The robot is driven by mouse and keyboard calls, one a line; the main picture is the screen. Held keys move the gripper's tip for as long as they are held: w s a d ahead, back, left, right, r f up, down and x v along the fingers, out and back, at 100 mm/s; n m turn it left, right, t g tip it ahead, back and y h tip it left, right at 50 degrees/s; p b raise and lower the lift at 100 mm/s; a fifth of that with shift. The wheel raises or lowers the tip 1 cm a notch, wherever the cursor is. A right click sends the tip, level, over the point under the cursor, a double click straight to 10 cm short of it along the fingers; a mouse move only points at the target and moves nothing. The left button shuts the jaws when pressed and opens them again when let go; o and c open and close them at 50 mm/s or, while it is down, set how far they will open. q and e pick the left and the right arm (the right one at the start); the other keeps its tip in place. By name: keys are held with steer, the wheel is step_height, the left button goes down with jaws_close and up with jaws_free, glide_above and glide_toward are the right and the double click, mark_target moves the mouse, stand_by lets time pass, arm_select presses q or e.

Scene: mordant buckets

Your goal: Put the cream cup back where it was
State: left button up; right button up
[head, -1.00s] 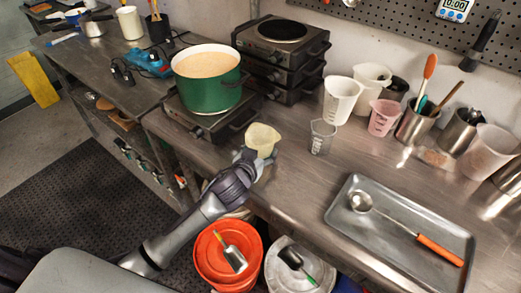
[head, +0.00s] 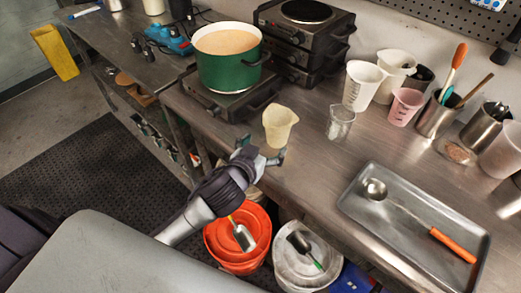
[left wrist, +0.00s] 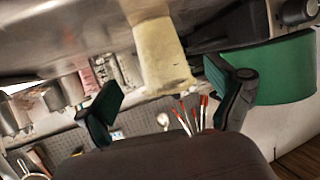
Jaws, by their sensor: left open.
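The cream cup (head: 279,125) stands upright on the steel bench near its front edge, right of the green pot. My left gripper (head: 261,152) is just in front of the cup, on the near side, with its fingers spread and nothing between them. In the left wrist view the cup (left wrist: 160,58) appears upside down, ahead of the two open fingers (left wrist: 162,85) and apart from them. My right gripper is not in view.
The green pot (head: 228,72) sits on a hot plate left of the cup. A clear beaker (head: 340,123) stands close on the right. A metal tray (head: 357,212) with a ladle lies further right. Orange (head: 226,258) and white buckets are below the bench edge.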

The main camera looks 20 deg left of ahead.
arm_select(q)
steer(key=shift+v, duration=1.4)
steer(key=s+a+f+g, duration=0.1)
steer(key=s+f+g, duration=0.3)
steer(key=s, duration=0.3)
steer(key=s+a+f+m+g, duration=0.1)
steer(key=s+f+g, duration=0.25)
steer(key=s, duration=0.45)
steer(key=s+a+f+g, duration=0.1)
steer(key=s+f+g, duration=0.25)
steer(key=s, duration=0.35)
step_height(320, 180, down, 26)
steer(key=s, duration=0.1)
steer(key=s+a+f+g, duration=0.2)
steer(key=s+f, duration=1.4)
steer(key=shift+s+a+f+y, duration=0.25)
steer(key=shift+s+a+y, duration=0.1)
steer(key=shift+y, duration=0.05)
